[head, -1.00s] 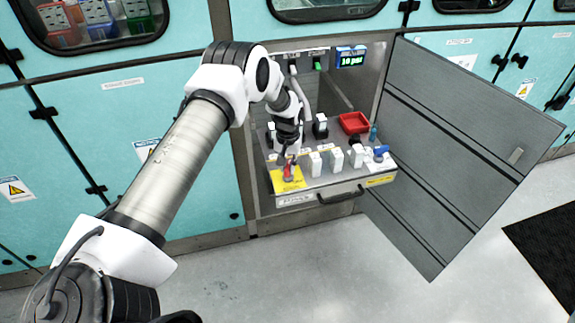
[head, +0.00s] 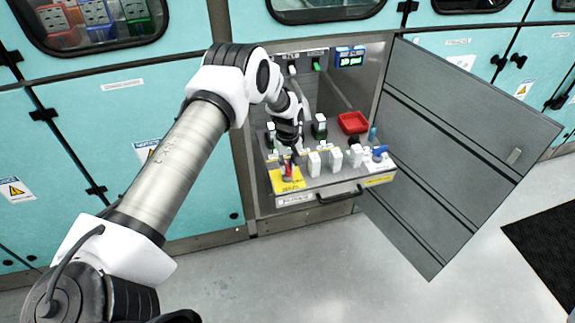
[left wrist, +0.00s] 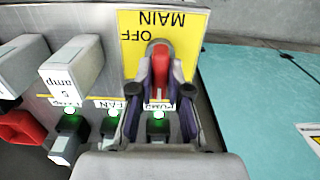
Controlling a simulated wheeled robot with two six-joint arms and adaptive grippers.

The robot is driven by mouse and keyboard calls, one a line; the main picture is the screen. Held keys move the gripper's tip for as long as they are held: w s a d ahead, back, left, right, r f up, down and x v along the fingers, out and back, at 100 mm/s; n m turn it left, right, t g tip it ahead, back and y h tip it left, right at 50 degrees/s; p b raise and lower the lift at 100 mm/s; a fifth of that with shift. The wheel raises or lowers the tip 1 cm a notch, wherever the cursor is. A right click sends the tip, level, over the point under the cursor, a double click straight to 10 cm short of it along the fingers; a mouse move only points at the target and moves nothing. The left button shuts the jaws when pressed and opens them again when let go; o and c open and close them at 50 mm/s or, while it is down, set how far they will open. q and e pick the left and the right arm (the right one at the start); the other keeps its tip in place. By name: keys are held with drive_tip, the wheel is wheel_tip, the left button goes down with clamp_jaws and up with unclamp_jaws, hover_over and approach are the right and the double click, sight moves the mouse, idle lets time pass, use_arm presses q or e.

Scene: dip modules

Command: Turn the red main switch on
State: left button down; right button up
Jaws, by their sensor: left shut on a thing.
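The red main switch (left wrist: 160,68) stands on a yellow plate (left wrist: 190,42) marked MAIN and OFF in the left wrist view. In the head view the red switch (head: 287,172) shows above its yellow plate (head: 289,186) at the front left of the drawer panel. My left gripper (left wrist: 160,82) is shut on the red switch, with one finger on each side of the handle. It also shows in the head view (head: 286,158), at the switch. Its fingers hide part of the switch's base. My right gripper is not in view.
Several white modules (head: 314,163) stand right of the switch, near a red tray (head: 352,122). Green lights (left wrist: 158,114) glow by the FAN and neighbouring labels. A lit display (head: 350,58) hangs behind. The open grey door (head: 460,150) stands to the right.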

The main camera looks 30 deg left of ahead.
sight(288, 166)
use_arm(q)
drive_tip(key=shift+w+r, duration=0.1)
drive_tip(key=shift+w, duration=0.05)
drive_tip(key=c, duration=1.2)
unclamp_jaws()
drive_tip(key=shift+o, duration=0.4)
wheel_tip(288, 166, up, 12)
